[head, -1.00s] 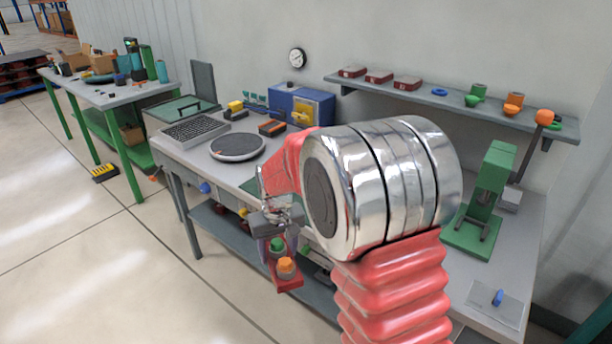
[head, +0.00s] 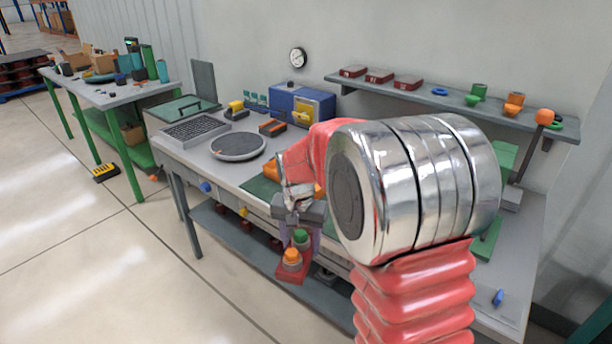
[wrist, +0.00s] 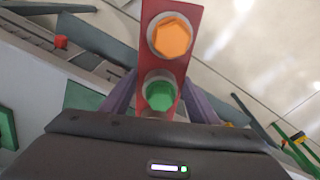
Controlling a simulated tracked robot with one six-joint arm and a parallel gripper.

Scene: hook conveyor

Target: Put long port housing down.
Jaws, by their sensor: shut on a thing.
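The long port housing (head: 289,273) is a red block with a green port and an orange port on its face. It hangs from my gripper (head: 300,230) in front of the workbench's front edge, over the lower shelf in the head view. In the wrist view the housing (wrist: 183,72) stands out between the purple fingers of my gripper (wrist: 158,106), with the orange hexagonal port farther out and the green one nearer. My gripper is shut on the housing near its green end. The grip's exact contact is partly hidden by the gripper body.
The workbench (head: 208,165) holds a round dark turntable (head: 238,147), a grey grate (head: 197,131), a blue machine (head: 302,104) and a green mat (head: 262,187). A wall shelf (head: 450,99) carries red boxes and coloured parts. My arm hides much of the bench's right side.

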